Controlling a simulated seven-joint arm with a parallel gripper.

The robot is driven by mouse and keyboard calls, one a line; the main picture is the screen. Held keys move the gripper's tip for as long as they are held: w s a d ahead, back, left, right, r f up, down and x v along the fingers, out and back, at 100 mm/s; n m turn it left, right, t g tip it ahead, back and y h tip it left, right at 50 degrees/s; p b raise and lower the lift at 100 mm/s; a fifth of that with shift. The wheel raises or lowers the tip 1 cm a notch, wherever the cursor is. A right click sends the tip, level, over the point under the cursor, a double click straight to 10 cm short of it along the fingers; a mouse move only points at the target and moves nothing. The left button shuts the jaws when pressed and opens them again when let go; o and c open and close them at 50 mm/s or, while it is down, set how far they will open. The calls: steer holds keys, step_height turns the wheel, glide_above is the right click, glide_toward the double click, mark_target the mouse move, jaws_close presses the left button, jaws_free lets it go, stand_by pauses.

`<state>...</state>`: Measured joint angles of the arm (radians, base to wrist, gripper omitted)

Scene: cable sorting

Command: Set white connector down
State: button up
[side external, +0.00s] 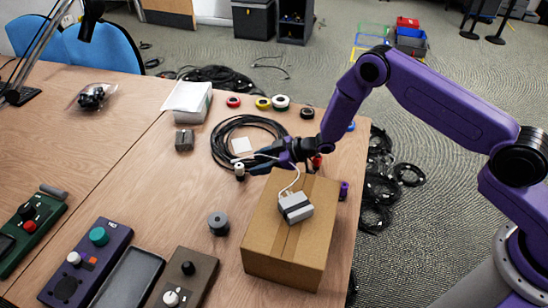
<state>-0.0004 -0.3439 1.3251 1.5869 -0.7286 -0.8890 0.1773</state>
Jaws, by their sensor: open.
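My gripper (258,163) is open and reaches left from the arm, just beyond the far left edge of the cardboard box. A small white piece with a dark lower part (239,170), possibly the white connector, is just left of the fingertips. I cannot tell whether it touches them. A white and grey block (295,207) sits on top of the cardboard box (262,238). A thin white cable (296,180) runs from this block up toward my gripper, and its far end is hard to follow there.
A coiled black cable (222,130) and a flat white square (242,146) lie behind the gripper. Tape rolls (263,103) line the back. A grey cylinder (218,223) stands left of the box. Control boxes (85,262) fill the front left. The wooden table's (140,190) middle is mostly clear.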

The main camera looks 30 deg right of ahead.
steer(key=shift+v, duration=2.25)
steer(key=g+h, duration=0.2)
glide_toward(236, 171)
steer(key=shift+n, duration=0.3)
steer(key=w+f, duration=0.1)
steer(key=w+a+f, duration=0.1)
steer(key=f, duration=0.1)
steer(key=w+a+f, duration=0.1)
steer(key=shift+a+f, duration=0.2)
steer(key=shift+f, duration=0.05)
steer(key=shift+x, duration=2.75)
steer(key=shift+s+a, duration=0.1)
steer(key=shift+c, duration=0.2)
jaws_close()
steer(key=shift+r, duration=0.15)
